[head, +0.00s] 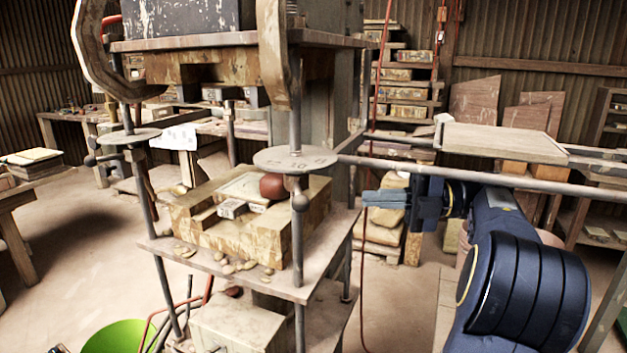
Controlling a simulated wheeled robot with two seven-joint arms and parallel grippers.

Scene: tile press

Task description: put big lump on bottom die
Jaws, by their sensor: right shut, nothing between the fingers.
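A reddish-brown rounded lump (273,186) sits at the right side of the recess in the bottom die (262,232), beside a pale flat inset (240,187). The round metal disc in front of it comes close to its top edge in the picture. The bottom die is a worn yellow-brown block on the press table. My right gripper (375,198) is shut and empty, to the right of the press and apart from the lump. It points left toward the press. My left gripper is not in view.
The press's upper plate (215,42) hangs above the die, with metal posts and round discs (295,160) around it. Small clay scraps (240,268) lie on the press table. A horizontal rail (480,177) runs above my right arm. A green tub (118,338) stands at bottom left.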

